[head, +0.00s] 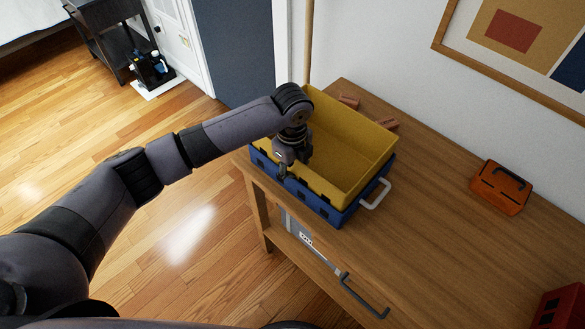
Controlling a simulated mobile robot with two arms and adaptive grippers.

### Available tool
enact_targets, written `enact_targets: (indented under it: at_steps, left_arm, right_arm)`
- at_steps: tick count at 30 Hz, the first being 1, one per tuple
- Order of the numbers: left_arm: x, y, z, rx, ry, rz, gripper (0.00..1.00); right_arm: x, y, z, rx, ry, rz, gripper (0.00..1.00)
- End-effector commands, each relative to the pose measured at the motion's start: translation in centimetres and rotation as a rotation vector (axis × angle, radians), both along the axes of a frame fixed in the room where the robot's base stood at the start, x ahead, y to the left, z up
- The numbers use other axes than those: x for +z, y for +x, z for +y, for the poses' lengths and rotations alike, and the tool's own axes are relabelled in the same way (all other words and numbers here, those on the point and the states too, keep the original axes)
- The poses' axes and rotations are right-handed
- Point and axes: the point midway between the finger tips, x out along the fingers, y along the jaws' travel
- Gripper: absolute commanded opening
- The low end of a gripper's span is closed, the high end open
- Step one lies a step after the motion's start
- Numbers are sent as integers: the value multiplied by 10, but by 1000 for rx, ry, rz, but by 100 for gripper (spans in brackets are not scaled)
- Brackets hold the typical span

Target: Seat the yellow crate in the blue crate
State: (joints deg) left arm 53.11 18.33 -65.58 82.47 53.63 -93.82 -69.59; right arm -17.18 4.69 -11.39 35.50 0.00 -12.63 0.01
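The yellow crate (345,140) sits in or on the blue crate (318,203), upright and nearly aligned with it. The blue crate stands on the wooden desk, and its wall shows as a band below the yellow one. I cannot tell whether the yellow crate is fully down. My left gripper (285,168) points down at the near-left wall of the yellow crate, with a fingertip by the rim. The gripper's body hides that part of the rim, so I cannot tell whether its fingers are closed on it. My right gripper is not in view.
A light handle (376,194) juts from the blue crate's right side. Small reddish pieces (349,100) lie behind the crates. An orange box (500,187) and a red object (561,307) stand to the right. The desk (430,235) between is clear. A drawer handle (362,297) sticks out in front.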

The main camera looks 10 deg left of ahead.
Motion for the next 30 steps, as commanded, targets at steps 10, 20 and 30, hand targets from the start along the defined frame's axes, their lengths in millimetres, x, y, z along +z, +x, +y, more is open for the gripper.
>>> enact_targets:
  at_steps: [10,20,30]
  left_arm:
    - [4,1,-1,0,-3,-4,25]
    - [59,2,-1,-2,-4,-9,25]
    - [120,0,0,1,-3,-6,25]
  right_arm:
    - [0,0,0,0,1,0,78]
    - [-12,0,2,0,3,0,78]
    - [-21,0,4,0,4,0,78]
